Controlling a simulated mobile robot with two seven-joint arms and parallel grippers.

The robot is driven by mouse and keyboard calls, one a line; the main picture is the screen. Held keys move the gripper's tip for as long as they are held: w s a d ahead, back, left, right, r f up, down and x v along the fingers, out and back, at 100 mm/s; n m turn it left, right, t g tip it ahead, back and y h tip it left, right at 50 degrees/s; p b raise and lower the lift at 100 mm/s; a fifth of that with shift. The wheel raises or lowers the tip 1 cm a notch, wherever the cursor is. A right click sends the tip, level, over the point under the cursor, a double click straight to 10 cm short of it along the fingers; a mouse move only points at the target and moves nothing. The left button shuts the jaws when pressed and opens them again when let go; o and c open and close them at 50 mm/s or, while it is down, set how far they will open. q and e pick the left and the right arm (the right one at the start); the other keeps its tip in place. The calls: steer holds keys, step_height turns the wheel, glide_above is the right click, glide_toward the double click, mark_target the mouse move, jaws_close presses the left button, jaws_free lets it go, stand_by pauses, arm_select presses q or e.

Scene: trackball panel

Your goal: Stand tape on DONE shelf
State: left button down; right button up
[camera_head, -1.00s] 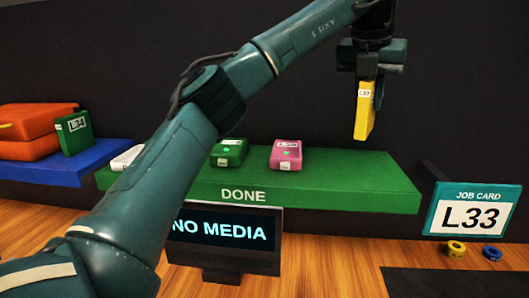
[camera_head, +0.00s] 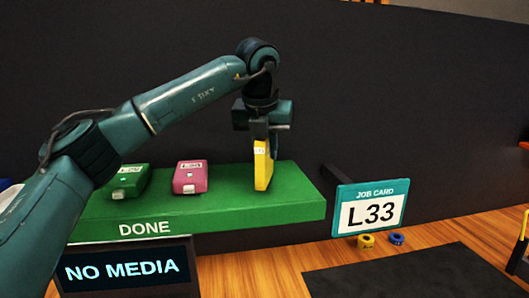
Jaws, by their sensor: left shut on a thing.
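My left gripper (camera_head: 263,128) is shut on a yellow tape (camera_head: 262,172) with a small white label near its top. The tape is upright, over the right part of the green DONE shelf (camera_head: 285,208). Its lower end appears at the shelf's top surface; I cannot tell whether it touches. A pink tape (camera_head: 190,177) and a green tape (camera_head: 127,182) lie on the shelf to the left of it. The job card (camera_head: 370,208) to the right reads L33. My right gripper is not in view.
A screen (camera_head: 125,268) reading NO MEDIA stands below the shelf. A yellow roll (camera_head: 366,241) and a blue roll (camera_head: 397,238) sit on the wooden counter by a dark mat (camera_head: 410,275). The shelf top right of the held tape is clear.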

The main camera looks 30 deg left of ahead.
arm_select(q)
steer(key=shift+f, duration=0.75)
steer(key=c, duration=1.3)
jaws_free()
steer(key=b+v, duration=0.1)
steer(key=v, duration=1.1)
steer(key=shift+r, duration=0.1)
